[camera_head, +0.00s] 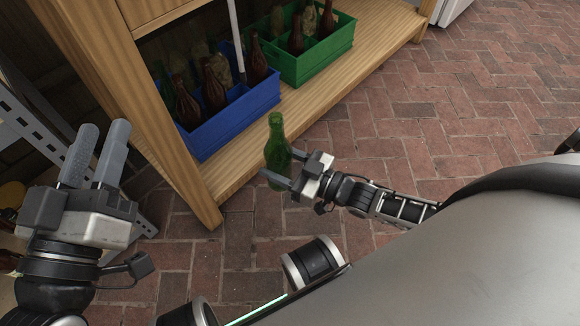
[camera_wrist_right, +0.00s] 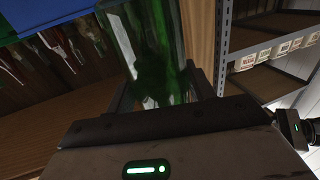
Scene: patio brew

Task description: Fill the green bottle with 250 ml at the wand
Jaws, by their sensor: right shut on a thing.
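A green glass bottle (camera_head: 277,142) is upright in the head view, in front of the wooden bench's lower shelf. My right gripper (camera_head: 283,181) is shut on its lower body. The right wrist view shows the bottle (camera_wrist_right: 147,50) large between the fingers. A thin pale wand (camera_head: 236,35) comes down from above at the blue crate; its lower end is at the crate's back right, and the bottle is apart from it. My left gripper (camera_head: 97,155) is raised at the left, with its two fingers apart by a narrow gap and nothing seen between them.
A blue crate (camera_head: 232,122) and a green crate (camera_head: 318,62) with brown and green bottles stand on the wooden lower shelf (camera_head: 375,49). A bench leg (camera_head: 185,165) stands left of the held bottle. Metal shelving (camera_head: 60,150) is at the left. Brick floor at the right is clear.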

